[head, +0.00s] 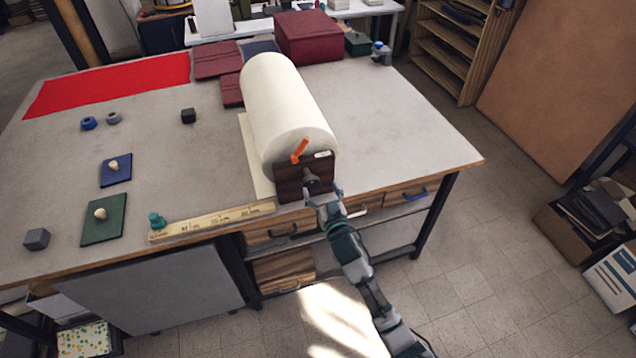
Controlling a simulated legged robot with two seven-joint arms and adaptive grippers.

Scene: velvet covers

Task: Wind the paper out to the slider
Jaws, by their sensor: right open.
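A thick cream paper roll (285,105) lies on the table in a holder with a dark wooden end block (290,184). A short flat edge of paper shows along its left side. An orange piece (299,151) sticks up at the block's top. A dark round knob (311,181) is on the block's near face. A wooden ruler (215,220) runs left from the block along the front edge. The teal slider (157,220) sits near its left end. My right gripper (322,194) is open beside the knob; contact cannot be told. My left gripper is out of view.
A blue pad (117,170) and a green pad (98,230), each with a knob, lie left of the roll. A grey block (37,239) and a black cube (188,116) stand nearby. Red cloth (110,84) and dark red covers (308,37) lie behind.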

